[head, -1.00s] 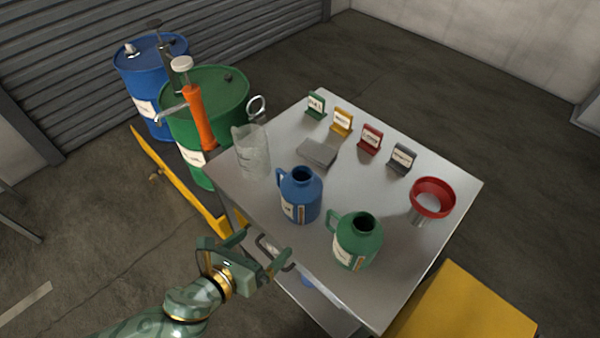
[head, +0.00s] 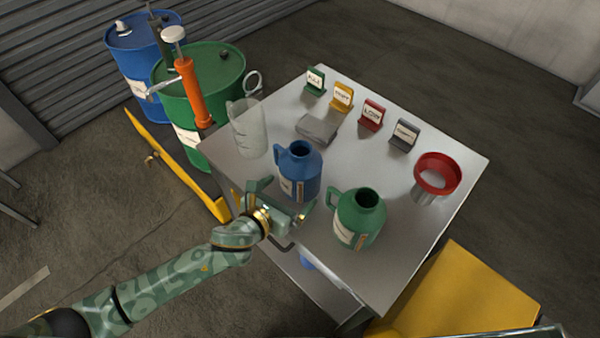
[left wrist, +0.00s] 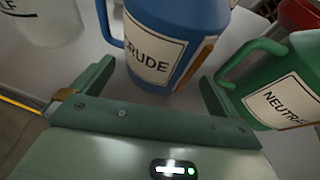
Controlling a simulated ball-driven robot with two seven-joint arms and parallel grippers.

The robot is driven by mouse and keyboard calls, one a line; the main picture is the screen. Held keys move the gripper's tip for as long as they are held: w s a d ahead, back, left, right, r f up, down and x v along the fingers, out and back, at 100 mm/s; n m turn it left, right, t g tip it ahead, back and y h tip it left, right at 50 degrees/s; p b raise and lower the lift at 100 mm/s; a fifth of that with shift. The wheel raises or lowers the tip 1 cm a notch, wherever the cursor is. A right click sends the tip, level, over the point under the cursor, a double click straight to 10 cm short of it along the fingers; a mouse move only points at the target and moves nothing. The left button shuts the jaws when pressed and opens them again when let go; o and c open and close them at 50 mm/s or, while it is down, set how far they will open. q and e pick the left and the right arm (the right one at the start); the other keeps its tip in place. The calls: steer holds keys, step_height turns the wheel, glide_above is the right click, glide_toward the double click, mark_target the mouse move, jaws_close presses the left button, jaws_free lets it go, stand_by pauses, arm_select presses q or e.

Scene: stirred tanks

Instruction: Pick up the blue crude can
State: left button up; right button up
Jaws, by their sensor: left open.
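The blue crude can (head: 301,172) stands upright on the metal table, with its handle to the left. It also shows in the left wrist view (left wrist: 184,30), its label reading "CRUDE". My left gripper (head: 286,199) is open at the near side of the can. In the left wrist view its two fingers (left wrist: 160,85) point toward the can's lower part, one to each side. I cannot tell whether they touch it. My right gripper is not in view.
A green can (head: 358,222), labelled "NEUTRA…" in the wrist view, stands close on the right. A clear jug (head: 247,130) stands to the left. A red funnel (head: 437,174) and several small signs (head: 372,115) stand farther back on the table (head: 400,235).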

arm_select(q)
steer(key=b+x, duration=0.1)
steer(key=x, duration=0.3)
steer(key=shift+w+d+f, duration=0.1)
steer(key=shift+f, duration=0.05)
steer(key=c, duration=1.3)
steer(key=shift+r, duration=0.25)
steer(key=shift+c, duration=0.2)
